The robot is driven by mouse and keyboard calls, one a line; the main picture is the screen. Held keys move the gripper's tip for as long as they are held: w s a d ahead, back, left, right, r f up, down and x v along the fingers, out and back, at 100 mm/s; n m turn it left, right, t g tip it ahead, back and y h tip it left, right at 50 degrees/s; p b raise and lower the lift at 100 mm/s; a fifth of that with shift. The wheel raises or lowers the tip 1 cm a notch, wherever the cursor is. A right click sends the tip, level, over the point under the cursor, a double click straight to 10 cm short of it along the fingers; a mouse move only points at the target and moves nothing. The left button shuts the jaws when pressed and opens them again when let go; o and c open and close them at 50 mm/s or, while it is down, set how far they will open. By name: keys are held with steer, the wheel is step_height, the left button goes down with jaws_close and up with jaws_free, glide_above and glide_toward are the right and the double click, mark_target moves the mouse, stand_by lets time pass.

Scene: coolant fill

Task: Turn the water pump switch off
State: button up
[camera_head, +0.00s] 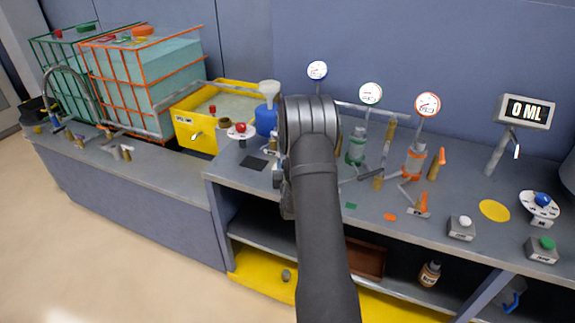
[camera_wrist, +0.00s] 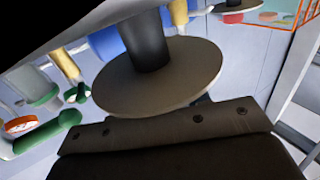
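Two rotary switches show in the head view. One is a white dial with a red knob (camera_head: 240,128) near the yellow tank, left of my arm. The other is a white dial with a blue knob (camera_head: 541,200) at the bench's right end. Their labels are too small to read, so I cannot tell which is the water pump switch. My gripper (camera_head: 283,188) is mostly hidden behind my dark arm, over the middle-left of the bench.
A yellow tank (camera_head: 196,132), blue jug (camera_head: 266,119) and orange-caged container (camera_head: 150,84) stand left. Glass vessels, including an orange one (camera_head: 415,160), stand right of my arm. A display (camera_head: 526,110) reads 0 ML. A white-button box (camera_head: 462,228) and green-button box (camera_head: 542,249) sit right.

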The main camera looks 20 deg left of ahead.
steer(key=o, duration=0.3)
steer(key=shift+o, duration=0.2)
steer(key=shift+s, duration=0.1)
steer(key=v, duration=1.7)
steer(key=shift+s, duration=0.1)
